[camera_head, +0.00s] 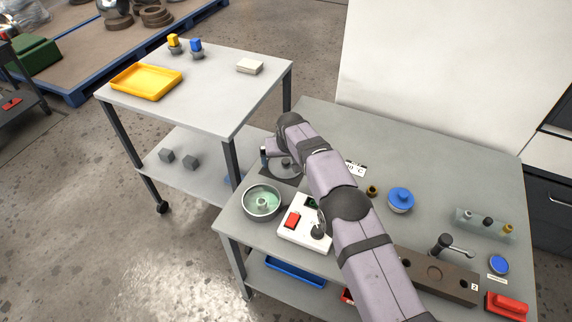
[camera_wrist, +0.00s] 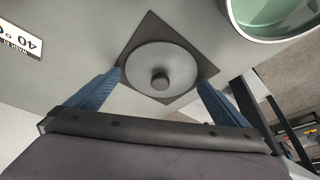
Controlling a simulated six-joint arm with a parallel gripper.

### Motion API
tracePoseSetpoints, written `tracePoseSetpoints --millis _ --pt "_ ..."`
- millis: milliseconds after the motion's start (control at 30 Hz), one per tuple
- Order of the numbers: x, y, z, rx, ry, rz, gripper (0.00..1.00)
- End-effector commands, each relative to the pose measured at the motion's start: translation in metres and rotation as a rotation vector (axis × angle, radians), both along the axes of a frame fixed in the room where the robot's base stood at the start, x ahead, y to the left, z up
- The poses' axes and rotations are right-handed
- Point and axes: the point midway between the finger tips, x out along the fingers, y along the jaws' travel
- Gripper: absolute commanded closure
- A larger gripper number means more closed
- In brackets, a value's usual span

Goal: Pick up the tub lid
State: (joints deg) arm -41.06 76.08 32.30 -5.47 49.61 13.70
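The tub lid is a round grey disc with a dark knob in its middle (camera_wrist: 143,68). It lies flat on a dark square mat (camera_wrist: 150,20). In the head view the lid (camera_head: 292,171) is partly hidden by my arm. The metal tub (camera_head: 248,211), with greenish liquid and a pale piece in its middle, stands beside it; its edge also shows at the top right of the wrist view (camera_wrist: 237,22). My gripper (camera_wrist: 159,78) is open above the lid, one blue finger on either side of the knob. Nothing is between the fingers.
A white box with a red switch (camera_head: 292,220) stands close to the tub. A white "40 C" card (camera_wrist: 20,40) lies beside the mat. A cart with a yellow tray (camera_head: 147,82) stands at left.

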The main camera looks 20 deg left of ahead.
Motion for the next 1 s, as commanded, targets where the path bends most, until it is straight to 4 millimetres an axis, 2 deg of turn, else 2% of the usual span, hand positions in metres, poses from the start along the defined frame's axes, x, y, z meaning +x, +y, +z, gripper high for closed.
tracePoseSetpoints --millis 33,100,133,433,567,1000 --pt "0.000 0.000 0.000 0.000 0.000 0.000 0.10" --pt "0.000 0.000 0.000 0.000 0.000 0.000 0.26" --pt "0.000 0.000 0.000 0.000 0.000 0.000 0.31" --pt "0.000 0.000 0.002 0.001 -0.001 0.000 0.32" --pt "0.001 0.001 0.009 0.002 -0.002 0.000 0.32" --pt "0.001 0.001 0.077 0.003 -0.003 -0.001 0.32"
